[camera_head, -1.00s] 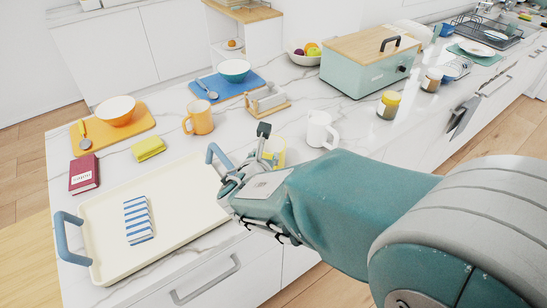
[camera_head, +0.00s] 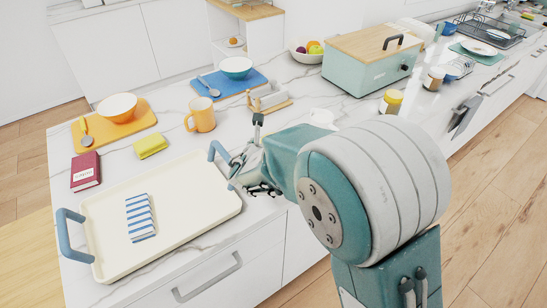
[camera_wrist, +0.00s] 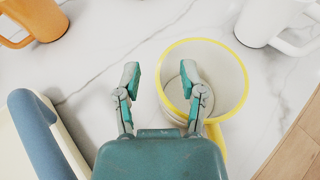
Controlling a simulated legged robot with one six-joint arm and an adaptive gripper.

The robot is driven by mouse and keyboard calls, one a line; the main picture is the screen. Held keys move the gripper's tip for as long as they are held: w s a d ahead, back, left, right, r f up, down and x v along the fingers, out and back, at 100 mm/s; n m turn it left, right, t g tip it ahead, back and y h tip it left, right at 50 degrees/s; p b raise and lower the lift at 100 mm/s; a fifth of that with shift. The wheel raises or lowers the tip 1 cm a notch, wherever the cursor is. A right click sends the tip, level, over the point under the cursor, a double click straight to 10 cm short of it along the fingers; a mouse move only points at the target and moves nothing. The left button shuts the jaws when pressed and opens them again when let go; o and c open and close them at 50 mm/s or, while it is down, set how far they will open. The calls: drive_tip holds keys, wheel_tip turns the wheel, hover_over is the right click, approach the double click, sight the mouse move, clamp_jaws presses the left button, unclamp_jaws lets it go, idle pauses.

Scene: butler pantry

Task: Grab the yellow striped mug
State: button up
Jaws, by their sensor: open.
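The mug (camera_wrist: 233,72) with a yellow rim and yellow handle stands upright on the counter in the wrist view, its opening facing the camera. Its handle points down the picture, partly behind my gripper. Stripes on its side cannot be made out. My gripper (camera_wrist: 160,80) is open and empty. Its right finger shows over the mug's opening and its left finger outside the left rim; I cannot tell the height or any contact. In the head view my gripper (camera_head: 252,162) is beside the tray's right handle, and my arm hides the mug.
The cream tray (camera_head: 100,225) with blue handles (camera_wrist: 38,128) lies close left, holding a blue-striped cloth (camera_head: 140,218). An orange mug (camera_head: 202,115) stands behind, and a white mug (camera_wrist: 268,18) is at upper right. A wooden caddy (camera_head: 270,101) and teal bread box (camera_head: 365,72) stand farther back.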

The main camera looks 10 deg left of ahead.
drive_tip(key=shift+d, duration=0.1)
clamp_jaws()
drive_tip(key=shift+r, duration=0.15)
